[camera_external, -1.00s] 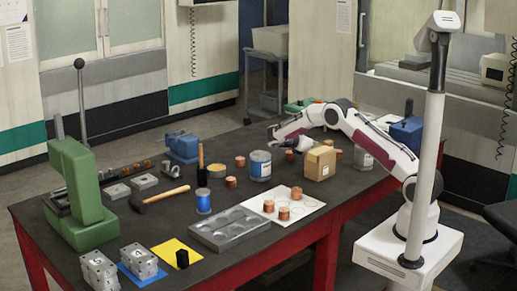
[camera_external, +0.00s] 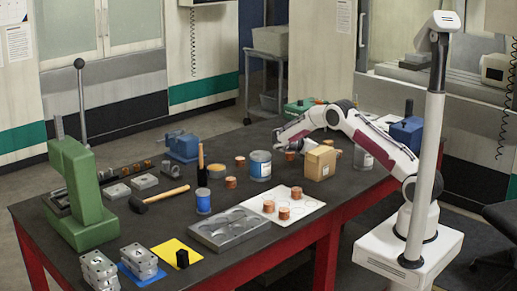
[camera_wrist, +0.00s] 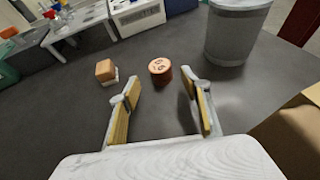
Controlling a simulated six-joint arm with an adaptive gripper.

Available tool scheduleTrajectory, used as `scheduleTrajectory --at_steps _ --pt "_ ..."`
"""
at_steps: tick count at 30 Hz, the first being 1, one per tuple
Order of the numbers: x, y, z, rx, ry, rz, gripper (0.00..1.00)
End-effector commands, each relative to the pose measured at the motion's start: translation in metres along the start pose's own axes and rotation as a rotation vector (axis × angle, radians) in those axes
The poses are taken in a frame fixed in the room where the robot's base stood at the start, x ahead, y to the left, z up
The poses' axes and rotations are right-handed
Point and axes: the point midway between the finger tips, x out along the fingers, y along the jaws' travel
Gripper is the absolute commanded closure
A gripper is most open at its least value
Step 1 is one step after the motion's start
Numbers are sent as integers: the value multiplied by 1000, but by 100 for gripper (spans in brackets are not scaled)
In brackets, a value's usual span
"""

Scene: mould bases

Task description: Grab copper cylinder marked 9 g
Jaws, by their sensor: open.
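A copper cylinder (camera_wrist: 161,71) stands upright on the dark table in the wrist view. Its top has a dark marking that I cannot read clearly. My gripper (camera_wrist: 161,90) is open and empty, with one finger on each side of the line toward this cylinder. The cylinder is just beyond the fingertips, and no contact shows. In the external view my gripper (camera_external: 285,143) is low over the table behind the cardboard box, partly hidden. A copper cylinder (camera_external: 290,155) shows close by it. Other copper cylinders stand at the table's middle (camera_external: 231,182) and on a white sheet (camera_external: 313,205).
The cardboard box (camera_external: 320,162) is close on the right, also in the wrist view (camera_wrist: 292,130). A grey can (camera_wrist: 236,35) stands behind right of the cylinder. A small brown block (camera_wrist: 105,70) lies left. Table between is clear.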

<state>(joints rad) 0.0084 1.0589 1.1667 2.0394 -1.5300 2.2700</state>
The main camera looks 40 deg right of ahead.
Motion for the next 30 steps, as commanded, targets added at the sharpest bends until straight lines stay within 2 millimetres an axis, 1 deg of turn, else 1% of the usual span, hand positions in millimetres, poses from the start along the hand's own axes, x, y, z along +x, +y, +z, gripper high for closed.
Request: scheduleTrajectory --at_steps 11,14,20,24,30 --pt "3 0 1 -1 0 -1 53" --pt "9 -1 2 -1 0 -2 53" --pt "30 -2 7 -2 -1 -2 53" --pt "44 -2 7 0 0 -2 53" --pt "52 -2 7 -1 0 -1 53"
